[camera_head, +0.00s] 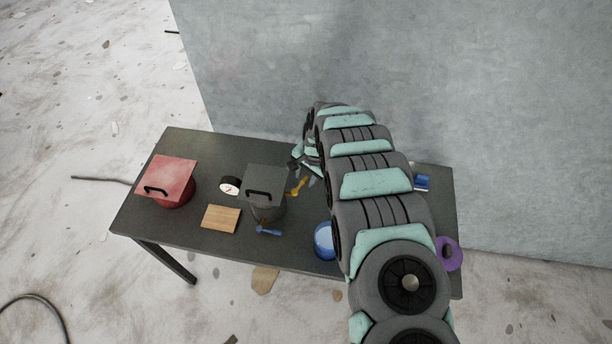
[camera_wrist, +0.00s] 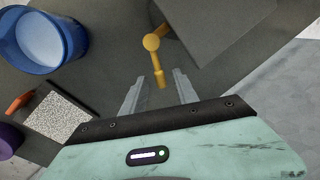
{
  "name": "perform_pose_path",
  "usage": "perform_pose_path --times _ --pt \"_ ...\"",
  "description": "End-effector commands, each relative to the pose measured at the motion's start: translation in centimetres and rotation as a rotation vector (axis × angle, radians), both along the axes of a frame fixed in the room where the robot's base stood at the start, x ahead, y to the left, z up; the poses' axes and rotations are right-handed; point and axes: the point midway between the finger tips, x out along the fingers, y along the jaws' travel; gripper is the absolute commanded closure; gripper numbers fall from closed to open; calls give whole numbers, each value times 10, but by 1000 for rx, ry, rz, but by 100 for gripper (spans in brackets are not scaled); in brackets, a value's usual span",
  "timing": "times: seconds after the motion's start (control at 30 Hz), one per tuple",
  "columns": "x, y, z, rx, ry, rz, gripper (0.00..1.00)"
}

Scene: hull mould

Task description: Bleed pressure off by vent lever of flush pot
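The dark grey pot (camera_head: 266,207) stands near the middle of the table, with a flat square lid and a black handle. A yellow lever (camera_head: 298,187) sticks out at its right side, and a blue lever (camera_head: 269,231) at its front. No label shows which one is the vent lever. My gripper (camera_head: 310,168) is just behind and right of the yellow lever. In the wrist view, my open fingers (camera_wrist: 158,76) stand on either side of the yellow lever's free end (camera_wrist: 157,70), with gaps visible. The pot's lid (camera_wrist: 215,25) fills the upper right there.
A red pot (camera_head: 168,182), a round white-faced gauge or clock (camera_head: 229,185) and a wooden board (camera_head: 221,218) are on the left. A blue container (camera_head: 325,241), a purple ring (camera_head: 449,254) and a blue item (camera_head: 422,182) are on the right. A wall stands behind the table.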

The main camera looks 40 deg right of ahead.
Motion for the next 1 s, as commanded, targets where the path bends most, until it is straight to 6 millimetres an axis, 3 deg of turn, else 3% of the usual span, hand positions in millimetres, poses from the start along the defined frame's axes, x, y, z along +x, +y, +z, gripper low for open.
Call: perform_pose_path --times 0.43,0.83,1.0 --pt "0 0 0 0 0 0 100" --pt "1 0 0 1 0 7 100" --pt "9 2 -2 -1 -3 115 100"
